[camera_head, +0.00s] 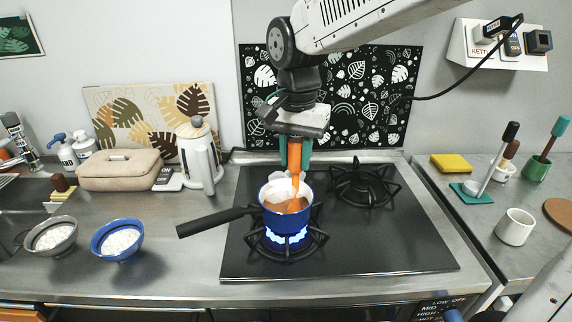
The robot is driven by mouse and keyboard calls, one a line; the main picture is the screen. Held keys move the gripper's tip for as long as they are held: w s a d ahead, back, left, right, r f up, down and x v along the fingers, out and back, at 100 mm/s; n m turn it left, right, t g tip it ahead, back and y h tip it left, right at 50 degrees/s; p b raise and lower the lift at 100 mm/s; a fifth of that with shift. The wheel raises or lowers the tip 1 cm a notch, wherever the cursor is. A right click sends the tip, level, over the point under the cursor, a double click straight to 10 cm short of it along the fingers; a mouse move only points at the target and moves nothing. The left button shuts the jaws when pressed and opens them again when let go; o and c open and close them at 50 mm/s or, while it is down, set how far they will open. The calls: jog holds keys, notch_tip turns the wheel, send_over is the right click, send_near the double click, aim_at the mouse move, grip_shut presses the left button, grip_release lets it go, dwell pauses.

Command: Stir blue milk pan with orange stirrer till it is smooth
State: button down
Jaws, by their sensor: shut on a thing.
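The blue milk pan (287,220) sits on the left burner over a blue flame, its black handle (215,220) pointing left.
Two bowls of white content, one grey (50,250) and one blue (116,255), stand on the left counter. A white kettle (201,160) stands behind the handle. The right burner (364,190) is empty. A white cup (514,227) and a yellow sponge (451,163) are on the right counter.

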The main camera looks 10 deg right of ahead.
notch_tip(320, 180, up, 10)
jog(key=shift+f, duration=0.15)
dwell(0.5)
jog(key=s+d, duration=0.2)
jog(key=s, duration=1.1)
jog(key=s+d, duration=0.2)
jog(key=s, duration=1.2)
jog(key=shift+d, duration=0.35)
jog(key=shift+s, duration=0.15)
